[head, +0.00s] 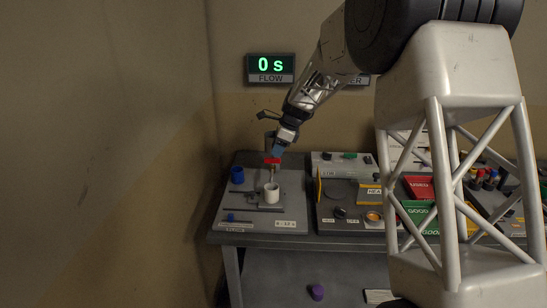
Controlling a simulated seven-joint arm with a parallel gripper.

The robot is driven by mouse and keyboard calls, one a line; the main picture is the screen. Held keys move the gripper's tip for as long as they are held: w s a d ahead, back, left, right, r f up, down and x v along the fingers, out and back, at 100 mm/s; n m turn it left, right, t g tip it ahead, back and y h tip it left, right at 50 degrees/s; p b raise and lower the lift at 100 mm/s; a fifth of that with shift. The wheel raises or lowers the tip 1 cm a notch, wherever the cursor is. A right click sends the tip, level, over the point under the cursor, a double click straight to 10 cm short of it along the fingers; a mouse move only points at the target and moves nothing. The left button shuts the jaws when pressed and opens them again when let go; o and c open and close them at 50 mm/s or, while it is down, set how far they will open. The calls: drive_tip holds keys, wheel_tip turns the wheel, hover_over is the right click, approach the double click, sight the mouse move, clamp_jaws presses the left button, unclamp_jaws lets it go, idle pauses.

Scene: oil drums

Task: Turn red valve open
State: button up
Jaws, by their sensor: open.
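The red valve (272,161) is a small red handle above the left part of the bench, over a white cup (271,193). My gripper (277,152) points down at it from above, with its bluish tips right at the handle. The gripper is open; whether its fingers touch or straddle the handle is too small to tell. The gripper and arm partly cover what is behind the valve. A wall display (270,68) reads "0 s" above the label FLOW.
A blue cup-like object (237,175) stands left of the valve on the bench (225,223). Right of it are a panel with knobs (342,213), a red bin (420,187) and a green bin (418,214). A purple object (317,292) lies below the bench. My arm's frame hides part of the right side.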

sight(272, 158)
drive_tip(key=shift+x, duration=1.95)
drive_tip(key=shift+c, duration=0.3)
clamp_jaws()
